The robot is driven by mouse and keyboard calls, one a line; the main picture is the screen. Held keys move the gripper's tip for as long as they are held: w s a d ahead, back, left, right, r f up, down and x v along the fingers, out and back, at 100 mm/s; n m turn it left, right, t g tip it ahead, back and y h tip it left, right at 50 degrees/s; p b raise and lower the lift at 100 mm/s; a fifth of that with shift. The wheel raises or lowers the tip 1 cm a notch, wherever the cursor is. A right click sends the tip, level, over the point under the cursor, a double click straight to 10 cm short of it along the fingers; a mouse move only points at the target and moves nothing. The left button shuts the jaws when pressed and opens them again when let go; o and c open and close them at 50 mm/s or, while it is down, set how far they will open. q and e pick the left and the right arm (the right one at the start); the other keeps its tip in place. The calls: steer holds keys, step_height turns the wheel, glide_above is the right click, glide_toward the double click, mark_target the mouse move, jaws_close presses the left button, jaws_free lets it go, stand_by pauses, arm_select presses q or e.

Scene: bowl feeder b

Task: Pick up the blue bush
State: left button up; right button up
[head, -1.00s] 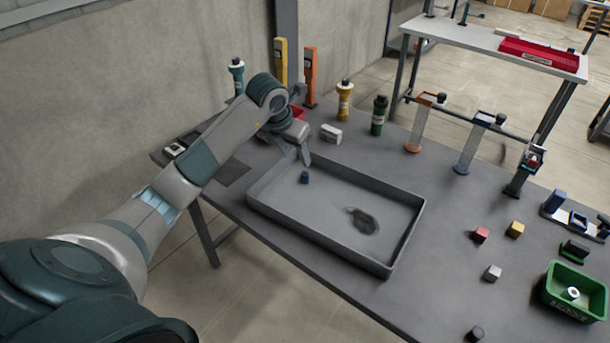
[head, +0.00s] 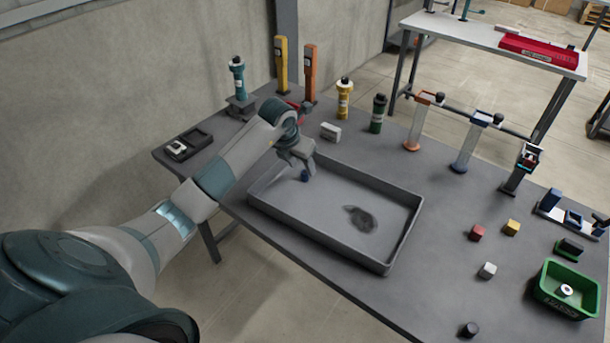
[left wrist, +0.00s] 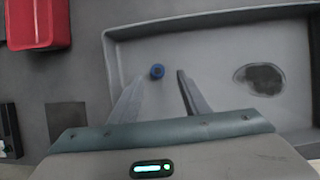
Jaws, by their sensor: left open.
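The blue bush (head: 305,176) is a small dark blue cylinder on the floor of the grey tray (head: 325,240), near its far left end. In the left wrist view the blue bush (left wrist: 157,71) shows from above, with a round dark centre. My left gripper (head: 306,172) is over that end of the tray. In the left wrist view its two fingers (left wrist: 157,82) are apart and empty, and the bush appears between and just beyond their tips. The gripper partly hides the bush in the head view. My right gripper is not in view.
The tray walls surround the bush, and a dark patch (head: 362,219) marks the tray floor. A red bin (left wrist: 38,22) stands outside the tray. A white block (head: 331,131) and a green bottle (head: 377,113) stand behind it. Small cubes and a green bin (head: 568,290) are at right.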

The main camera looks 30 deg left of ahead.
mark_target(305, 172)
arm_select(q)
steer(key=shift+w+f, duration=0.2)
steer(key=shift+f, duration=0.15)
steer(key=p+x, duration=0.1)
steer(key=x, duration=0.2)
steer(key=shift+a+r+p, duration=0.1)
steer(key=shift+a+p, duration=0.1)
steer(key=shift+p, duration=0.15)
steer(key=shift+w+f, duration=0.2)
steer(key=shift+f, duration=0.25)
jaws_close()
